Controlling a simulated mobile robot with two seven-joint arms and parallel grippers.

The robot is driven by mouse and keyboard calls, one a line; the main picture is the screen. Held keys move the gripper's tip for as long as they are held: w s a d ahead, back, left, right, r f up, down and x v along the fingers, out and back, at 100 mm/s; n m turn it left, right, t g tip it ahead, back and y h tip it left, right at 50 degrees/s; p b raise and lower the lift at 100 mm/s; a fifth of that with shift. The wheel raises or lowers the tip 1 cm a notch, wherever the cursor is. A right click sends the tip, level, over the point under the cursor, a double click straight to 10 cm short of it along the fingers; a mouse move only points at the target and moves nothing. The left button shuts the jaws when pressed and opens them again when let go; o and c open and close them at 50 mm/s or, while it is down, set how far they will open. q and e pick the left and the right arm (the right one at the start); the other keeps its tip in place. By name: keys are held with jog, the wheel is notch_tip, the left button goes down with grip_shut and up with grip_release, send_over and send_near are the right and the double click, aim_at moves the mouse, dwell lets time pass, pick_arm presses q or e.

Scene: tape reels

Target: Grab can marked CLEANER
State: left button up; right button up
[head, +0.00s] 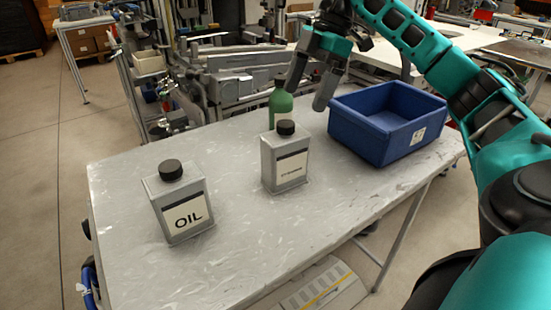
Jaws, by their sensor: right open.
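A grey rectangular can (267,165) with a black cap stands upright near the middle of the table; the small print on its white label is too blurred to read surely. Another grey can (156,203) with a black cap, marked OIL, stands upright at the left front. My right gripper (309,93) is open and empty, its fingers pointing down above the table's back part. In the picture it is above and slightly right of the middle can, apart from it. My left gripper is not in view.
A green bottle (282,102) stands just behind the middle can, partly hidden by it and close to my right gripper's left finger. An empty-looking blue bin (362,131) sits at the right. The grey table (255,235) is clear in front and between the cans.

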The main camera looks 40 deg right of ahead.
aim_at(285, 138)
jog(key=b+x, duration=0.1)
jog(key=x, duration=0.4)
jog(key=shift+f, duration=0.1)
jog(key=shift+w+b+x, duration=0.2)
jog(key=shift+b+x, duration=0.6)
jog(key=shift+x, duration=2.35)
grip_shut()
